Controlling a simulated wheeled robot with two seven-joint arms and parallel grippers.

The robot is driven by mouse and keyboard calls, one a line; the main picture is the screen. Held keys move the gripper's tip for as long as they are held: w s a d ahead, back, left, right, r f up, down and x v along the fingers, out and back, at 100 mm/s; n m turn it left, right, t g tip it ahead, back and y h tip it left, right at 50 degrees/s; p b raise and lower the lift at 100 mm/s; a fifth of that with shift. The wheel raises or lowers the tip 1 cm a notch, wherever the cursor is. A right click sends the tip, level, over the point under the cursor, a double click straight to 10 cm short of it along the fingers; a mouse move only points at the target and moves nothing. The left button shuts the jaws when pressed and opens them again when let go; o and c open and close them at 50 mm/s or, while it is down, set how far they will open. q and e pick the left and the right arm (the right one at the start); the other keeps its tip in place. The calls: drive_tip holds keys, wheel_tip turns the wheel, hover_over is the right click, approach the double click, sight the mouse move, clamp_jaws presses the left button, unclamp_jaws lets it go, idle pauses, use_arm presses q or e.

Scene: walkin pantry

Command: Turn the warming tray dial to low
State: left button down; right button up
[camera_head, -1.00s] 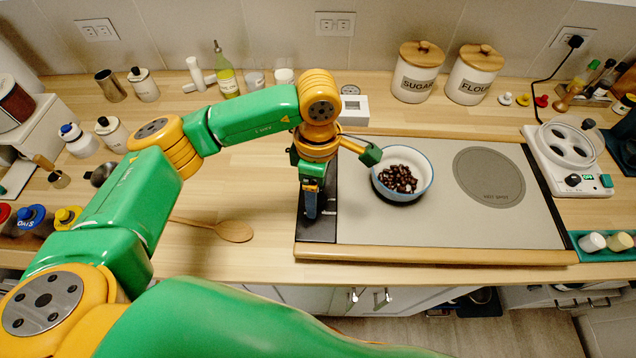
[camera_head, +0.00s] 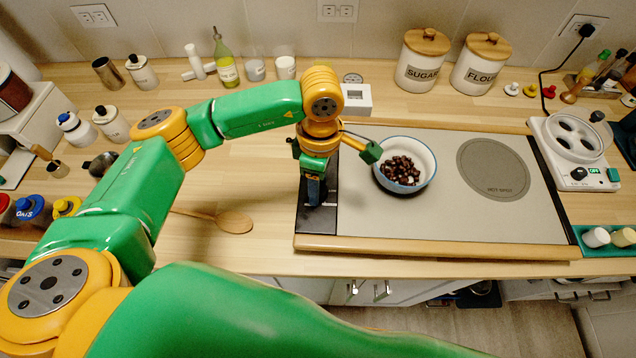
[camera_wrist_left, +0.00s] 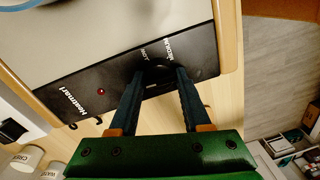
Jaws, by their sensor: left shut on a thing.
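The warming tray (camera_head: 440,218) lies on the counter, with a flat pale top and a black control strip (camera_head: 318,222) along its left end. My left gripper (camera_head: 314,200) points down at this strip. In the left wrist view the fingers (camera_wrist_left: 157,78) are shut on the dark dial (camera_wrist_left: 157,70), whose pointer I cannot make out. A small red light (camera_wrist_left: 101,91) is on the same strip. In the head view my gripper hides the dial. My right gripper is not in view.
A bowl of dark beans (camera_head: 405,148) stands on the tray, close to my left wrist. A wooden spoon (camera_head: 234,222) lies left of the tray. A white timer-like box (camera_head: 356,99) and sugar (camera_head: 422,62) and flour canisters (camera_head: 480,64) stand behind. The tray's right side is clear.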

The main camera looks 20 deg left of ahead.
sight(322, 189)
use_arm(q)
drive_tip(key=m+b, duration=0.2)
drive_tip(key=b, duration=0.1)
drive_tip(key=m+b, duration=0.5)
drive_tip(key=b, duration=0.1)
drive_tip(key=shift+f, duration=0.3)
drive_tip(key=m+b, duration=0.2)
drive_tip(key=m, duration=0.1)
drive_tip(key=shift+r+y, duration=0.1)
drive_tip(key=shift+y, duration=0.2)
drive_tip(key=shift+d+r+m+b, duration=0.1)
drive_tip(key=shift+m+b, duration=0.5)
drive_tip(key=shift+m, duration=0.9)
drive_tip(key=shift+c, duration=1.9)
unclamp_jaws()
drive_tip(key=shift+d, duration=0.1)
drive_tip(key=shift+r, duration=0.1)
drive_tip(key=shift+t, duration=0.3)
drive_tip(key=r, duration=0.2)
drive_tip(key=r+p, duration=0.1)
drive_tip(key=r, duration=0.4)
drive_tip(key=shift+d, duration=0.25)
